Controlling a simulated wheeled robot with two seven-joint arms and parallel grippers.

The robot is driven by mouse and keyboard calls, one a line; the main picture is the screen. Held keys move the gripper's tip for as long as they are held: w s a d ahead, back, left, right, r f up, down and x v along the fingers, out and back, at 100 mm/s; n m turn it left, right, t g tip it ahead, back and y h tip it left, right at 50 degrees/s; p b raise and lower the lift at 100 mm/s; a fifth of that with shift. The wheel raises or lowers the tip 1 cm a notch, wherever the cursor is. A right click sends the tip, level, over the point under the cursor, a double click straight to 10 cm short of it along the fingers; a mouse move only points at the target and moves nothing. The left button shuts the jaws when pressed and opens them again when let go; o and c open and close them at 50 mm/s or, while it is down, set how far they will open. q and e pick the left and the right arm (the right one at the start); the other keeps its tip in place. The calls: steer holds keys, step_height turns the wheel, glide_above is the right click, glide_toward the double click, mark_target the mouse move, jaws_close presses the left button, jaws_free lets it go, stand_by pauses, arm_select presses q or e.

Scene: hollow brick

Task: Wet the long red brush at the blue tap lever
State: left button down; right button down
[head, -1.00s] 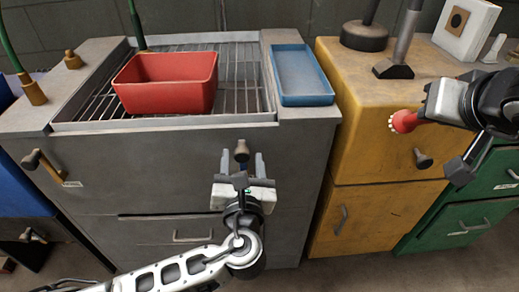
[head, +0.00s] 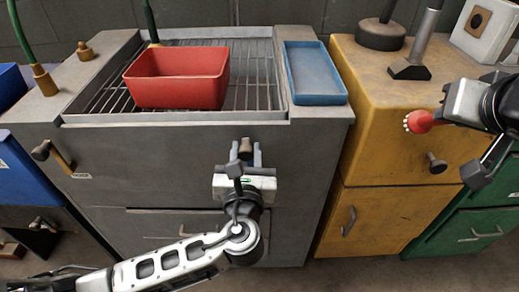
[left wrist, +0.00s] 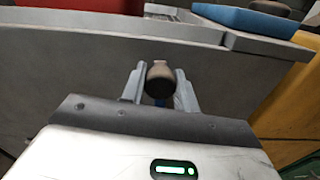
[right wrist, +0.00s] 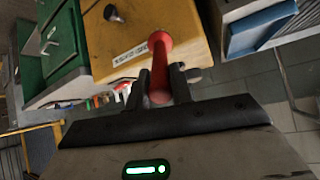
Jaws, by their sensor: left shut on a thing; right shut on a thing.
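A brown knob-ended lever (head: 245,148) sticks out of the grey sink unit's front. My left gripper (head: 247,156) is shut on it. In the left wrist view its round end (left wrist: 160,80) shows between the fingers, with a bit of blue below it. The long red brush (head: 420,121), with pale bristles, is at the right, in the air before the yellow cabinet. My right gripper (right wrist: 161,86) is shut on it; its red shaft (right wrist: 159,58) points away between the fingers. A second lever (head: 50,155) with a brown knob is at the unit's left.
A red basin (head: 178,80) stands on the sink unit's metal grate (head: 256,85). A blue tray (head: 316,75) lies right of it. The yellow cabinet (head: 385,215) bears a dark round-based object (head: 381,34) and a white box (head: 485,30). Hoses rise at the back left.

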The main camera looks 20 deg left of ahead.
arm_select(q)
steer(key=shift+s+a+f+n, duration=0.2)
steer(key=shift+a+n, duration=0.45)
steer(key=shift+n, duration=0.25)
arm_select(e)
steer(key=shift+r, duration=0.25)
arm_select(q)
steer(key=c, duration=1.1)
jaws_free()
steer(key=shift+o, duration=0.2)
steer(key=shift+d, duration=0.1)
